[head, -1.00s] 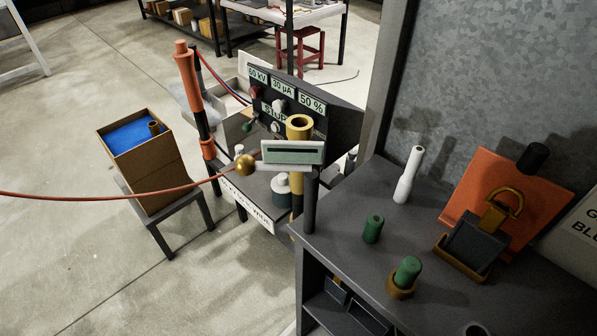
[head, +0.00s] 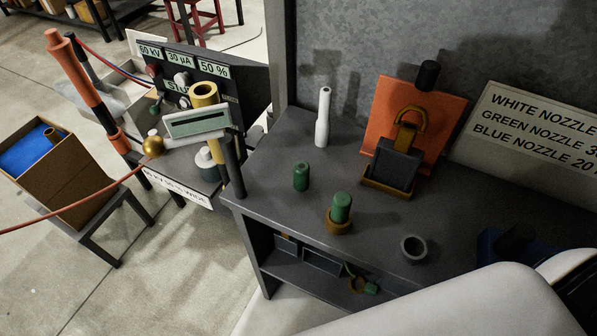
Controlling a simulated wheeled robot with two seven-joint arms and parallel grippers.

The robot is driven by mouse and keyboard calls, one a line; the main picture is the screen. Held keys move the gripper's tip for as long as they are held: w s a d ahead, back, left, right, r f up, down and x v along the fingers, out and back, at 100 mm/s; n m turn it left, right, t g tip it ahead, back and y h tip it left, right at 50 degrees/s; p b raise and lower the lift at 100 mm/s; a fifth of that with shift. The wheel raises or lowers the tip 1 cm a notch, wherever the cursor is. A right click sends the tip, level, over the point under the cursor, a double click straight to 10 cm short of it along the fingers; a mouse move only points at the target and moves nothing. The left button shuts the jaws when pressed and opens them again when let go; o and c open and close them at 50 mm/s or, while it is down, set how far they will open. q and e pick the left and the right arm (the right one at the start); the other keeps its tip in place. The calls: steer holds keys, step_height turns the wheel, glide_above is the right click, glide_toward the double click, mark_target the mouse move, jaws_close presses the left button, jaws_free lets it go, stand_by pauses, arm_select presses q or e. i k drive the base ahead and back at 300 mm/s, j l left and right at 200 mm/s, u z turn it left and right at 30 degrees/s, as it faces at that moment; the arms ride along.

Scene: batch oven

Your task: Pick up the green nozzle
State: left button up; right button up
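Two green pieces stand on the dark grey bench (head: 265,150) in the head view. One is a short green cylinder with a dark top (head: 301,177), standing alone. The other is a green piece (head: 341,206) seated upright in a brass-coloured collar (head: 338,226), nearer to me. I cannot tell for certain which is the green nozzle. A white nozzle-like bottle shape (head: 323,120) stands upright behind them. Neither of my grippers shows; only a pale link of my arm fills the bottom right.
An orange panel with a dark block (head: 396,165) stands at the back. A grey ring (head: 413,249) is at the front, a partly hidden blue object (head: 489,246) at right. A nozzle sign (head: 535,135) leans behind. A control box (head: 186,72) and cardboard box (head: 55,180) are left.

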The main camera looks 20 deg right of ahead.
mark_target(301, 168)
steer(key=k+l+u, duration=0.65)
steer(key=k+u, duration=0.25)
steer(key=k+l+u, duration=0.1)
steer(key=k+u, duration=0.35)
steer(key=i, duration=0.1)
